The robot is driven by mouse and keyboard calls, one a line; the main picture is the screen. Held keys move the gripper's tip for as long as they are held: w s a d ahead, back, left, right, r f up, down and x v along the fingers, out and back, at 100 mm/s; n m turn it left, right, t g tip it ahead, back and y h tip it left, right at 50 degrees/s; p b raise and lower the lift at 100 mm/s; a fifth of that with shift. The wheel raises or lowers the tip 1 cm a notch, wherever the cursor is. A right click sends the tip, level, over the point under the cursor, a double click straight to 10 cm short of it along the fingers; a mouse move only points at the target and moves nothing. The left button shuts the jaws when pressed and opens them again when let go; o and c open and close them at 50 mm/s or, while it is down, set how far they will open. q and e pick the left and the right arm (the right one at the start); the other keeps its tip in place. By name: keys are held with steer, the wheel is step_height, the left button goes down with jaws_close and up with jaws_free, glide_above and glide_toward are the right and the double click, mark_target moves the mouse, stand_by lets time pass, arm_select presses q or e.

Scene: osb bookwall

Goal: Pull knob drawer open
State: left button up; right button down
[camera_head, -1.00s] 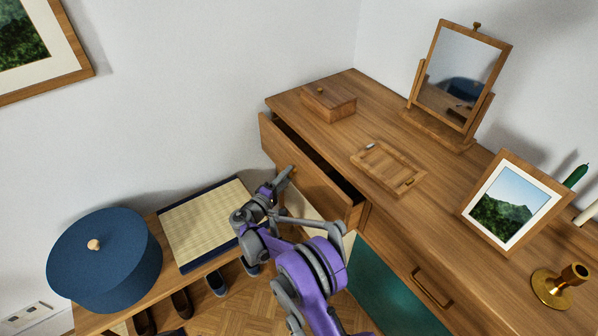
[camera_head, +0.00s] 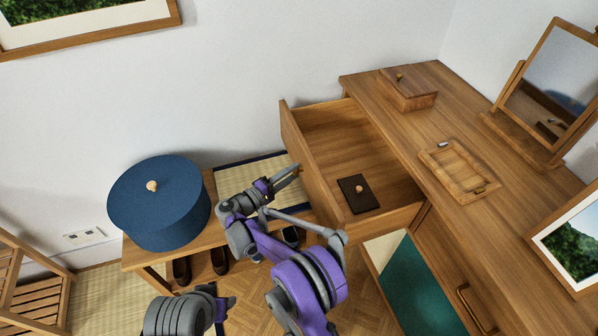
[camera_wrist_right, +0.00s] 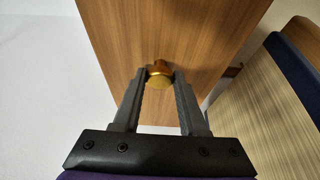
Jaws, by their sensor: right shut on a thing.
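The knob drawer (camera_head: 296,135) of the wooden dresser stands well out, and its interior shows in the head view. A small dark flat item (camera_head: 350,201) with a light round piece on it lies inside. My right gripper (camera_head: 294,172) is at the outer face of the drawer front.
The dresser top (camera_head: 455,128) holds a wooden box (camera_head: 408,91), a tray (camera_head: 460,170), a mirror and a framed picture. A low bench with a round blue box (camera_head: 158,205) and shoes below stands left of the drawer. A slatted wooden piece (camera_head: 35,290) is at far left.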

steer(key=shift+a, duration=0.1)
steer(key=shift+c, duration=2.3)
jaws_free()
steer(key=v, duration=1.1)
steer(key=shift+p, duration=0.45)
